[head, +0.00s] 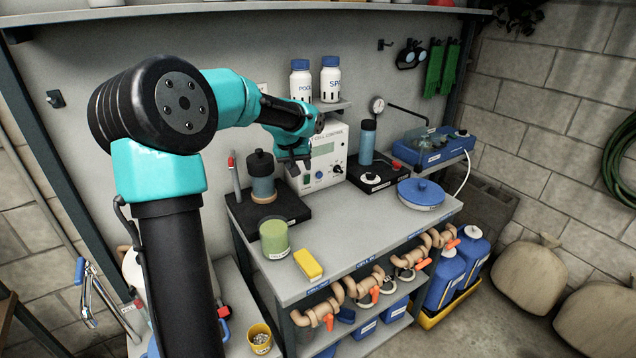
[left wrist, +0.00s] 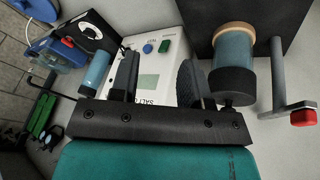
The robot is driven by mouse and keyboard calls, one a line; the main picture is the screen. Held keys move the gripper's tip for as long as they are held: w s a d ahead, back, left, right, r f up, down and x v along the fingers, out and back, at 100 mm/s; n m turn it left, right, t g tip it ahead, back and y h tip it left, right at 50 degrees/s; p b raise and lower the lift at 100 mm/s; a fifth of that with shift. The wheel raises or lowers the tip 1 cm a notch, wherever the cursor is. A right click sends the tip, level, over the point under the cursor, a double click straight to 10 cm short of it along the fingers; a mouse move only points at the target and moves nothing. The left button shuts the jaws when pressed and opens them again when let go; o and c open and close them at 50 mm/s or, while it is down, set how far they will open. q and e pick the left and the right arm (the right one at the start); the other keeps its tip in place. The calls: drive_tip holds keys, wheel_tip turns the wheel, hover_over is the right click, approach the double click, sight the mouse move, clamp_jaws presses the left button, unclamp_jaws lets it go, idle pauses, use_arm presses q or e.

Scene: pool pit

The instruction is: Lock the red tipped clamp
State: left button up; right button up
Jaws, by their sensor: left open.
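The red tipped clamp (head: 236,178) shows as a grey lever standing upright, with a red tip, at the left of a black base plate (head: 290,212). Beside it on the plate stands a blue cylinder (head: 263,187) with a black cap. In the left wrist view the clamp's grey bar (left wrist: 279,75) and red tip (left wrist: 303,117) are at the right, next to the cylinder (left wrist: 233,65). My left gripper (head: 296,166) is open and empty, right of the cylinder and in front of the control box. Its fingers (left wrist: 158,82) touch neither clamp nor cylinder. My right gripper is not in view.
The white control box (head: 326,150) stands behind the gripper. A green cup (head: 274,238) and a yellow block (head: 308,264) sit at the bench's front left. A blue bottle (head: 367,142) stands on another black base to the right. The bench middle is clear.

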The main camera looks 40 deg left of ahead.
sight(230, 159)
use_arm(q)
drive_tip(key=w+d+f+m+h, duration=0.1)
drive_tip(key=w+d+f, duration=0.1)
drive_tip(key=d+f, duration=0.3)
drive_tip(key=shift+w+d+t, duration=0.25)
drive_tip(key=shift+d+t, duration=0.05)
drive_tip(key=s+a+r+n+g+y, duration=0.2)
drive_tip(key=s+a+r+n+y, duration=0.1)
drive_tip(key=s+a+r, duration=1.4)
wheel_tip(230, 159, up, 4)
drive_tip(key=shift+s+a+f+n+y, duration=0.1)
drive_tip(key=shift+s+a+n+y, duration=0.25)
drive_tip(key=shift+a+n, duration=0.5)
drive_tip(key=shift+w+a, duration=0.15)
drive_tip(key=shift+a, duration=0.05)
drive_tip(key=x, duration=1.7)
drive_tip(key=shift+s+f, duration=0.25)
drive_tip(key=shift+s, duration=0.05)
clamp_jaws()
